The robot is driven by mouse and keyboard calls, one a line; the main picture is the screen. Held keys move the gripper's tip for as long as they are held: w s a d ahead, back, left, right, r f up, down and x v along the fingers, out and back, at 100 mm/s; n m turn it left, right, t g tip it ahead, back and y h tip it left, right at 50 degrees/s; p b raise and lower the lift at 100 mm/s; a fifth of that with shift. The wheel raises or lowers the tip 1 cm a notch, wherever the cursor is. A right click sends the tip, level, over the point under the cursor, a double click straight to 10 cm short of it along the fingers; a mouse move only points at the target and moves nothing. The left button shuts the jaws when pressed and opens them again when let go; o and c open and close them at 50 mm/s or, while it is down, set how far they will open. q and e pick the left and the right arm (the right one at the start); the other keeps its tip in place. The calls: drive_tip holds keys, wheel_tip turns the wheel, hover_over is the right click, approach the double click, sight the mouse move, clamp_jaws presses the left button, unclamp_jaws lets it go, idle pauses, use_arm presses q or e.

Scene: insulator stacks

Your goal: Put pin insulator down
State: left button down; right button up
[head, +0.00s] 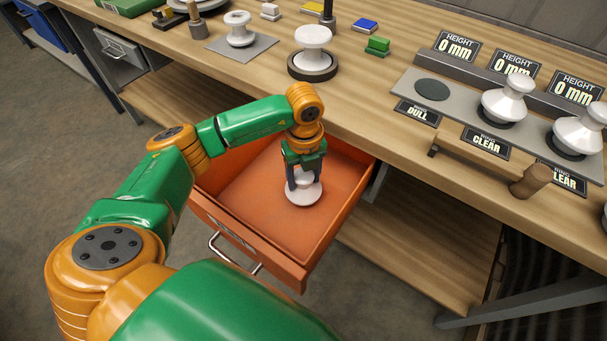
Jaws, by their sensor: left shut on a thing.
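My left gripper (304,178) points down into the open orange drawer (252,215). It is shut on a white pin insulator (303,195), which sits upright inside the drawer, right of its middle. I cannot tell whether the insulator's base touches the drawer floor. The gripper fingers hide the insulator's upper part. My right gripper is not in view.
Another white insulator (313,45) stands on a dark round base on the bench (400,60). One more (239,30) stands on a grey mat. Two insulators (508,98) (578,133) sit on the measuring rack at right.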

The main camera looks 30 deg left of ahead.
use_arm(q)
drive_tip(key=shift+f, duration=0.15)
drive_tip(key=shift+c, duration=0.8)
unclamp_jaws()
wheel_tip(320, 180, up, 12)
drive_tip(key=shift+r, duration=0.25)
drive_tip(key=shift+s+d+f, duration=0.1)
